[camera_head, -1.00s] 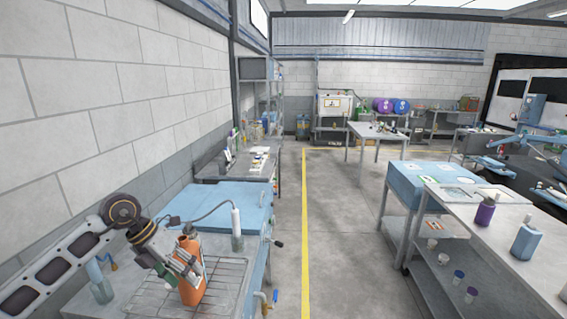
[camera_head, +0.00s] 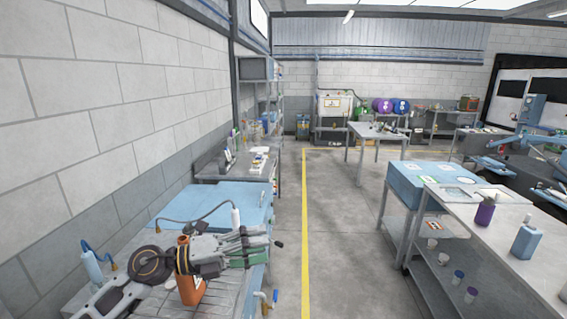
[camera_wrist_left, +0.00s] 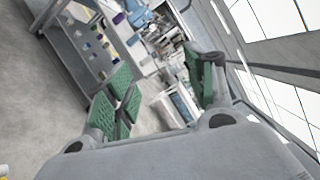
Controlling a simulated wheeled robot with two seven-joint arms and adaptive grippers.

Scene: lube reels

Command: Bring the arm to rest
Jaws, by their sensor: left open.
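My left gripper (camera_head: 262,247) is over the left bench in the head view, pointing right, its green-padded fingers reaching the bench's right edge. In the left wrist view the fingers (camera_wrist_left: 165,95) are apart, with nothing between them. My right gripper is in neither view.
The left bench carries a blue lid-like top (camera_head: 215,203), a white cylinder with a hose (camera_head: 236,218) and a blue bottle (camera_head: 92,265). A bench at right holds a purple bottle (camera_head: 485,213) and a blue jug (camera_head: 525,241). The aisle floor (camera_head: 340,240) between is clear.

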